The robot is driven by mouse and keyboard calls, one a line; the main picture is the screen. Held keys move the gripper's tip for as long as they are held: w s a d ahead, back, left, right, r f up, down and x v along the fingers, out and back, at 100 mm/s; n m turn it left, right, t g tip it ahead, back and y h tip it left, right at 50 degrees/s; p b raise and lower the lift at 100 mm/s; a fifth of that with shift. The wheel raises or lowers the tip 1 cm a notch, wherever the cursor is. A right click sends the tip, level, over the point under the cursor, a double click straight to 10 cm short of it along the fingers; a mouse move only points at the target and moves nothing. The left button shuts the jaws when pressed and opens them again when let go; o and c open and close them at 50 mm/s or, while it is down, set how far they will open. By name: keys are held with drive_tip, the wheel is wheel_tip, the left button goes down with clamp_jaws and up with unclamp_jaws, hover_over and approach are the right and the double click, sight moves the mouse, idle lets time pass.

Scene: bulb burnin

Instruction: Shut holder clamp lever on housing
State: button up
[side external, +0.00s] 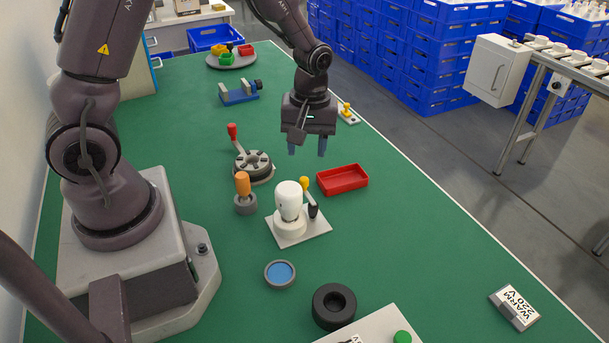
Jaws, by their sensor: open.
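A white bulb-shaped housing (288,199) stands upright in a white round holder (290,225) on a pale square plate. A yellow-knobbed lever (304,184) and a black handle (313,211) stand at the holder's right side. Which of them is the clamp lever, and how it is set, I cannot tell. A red-handled lever (232,132) rises from a grey round fixture (253,163) further back. My gripper (307,148) points down with its blue fingertips apart and nothing between them. It is above the table, behind the holder in the picture and apart from it.
An orange-handled tool (243,185) in a grey base stands left of the holder. A red tray (342,179) lies at its right. A blue-topped disc (280,273) and a black ring (334,305) are in front.

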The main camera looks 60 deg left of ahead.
sight(304, 178)
drive_tip(key=f, duration=0.8)
drive_tip(key=shift+s+a+f, duration=0.1)
drive_tip(key=shift+s, duration=0.1)
drive_tip(key=shift+c, duration=0.2)
clamp_jaws()
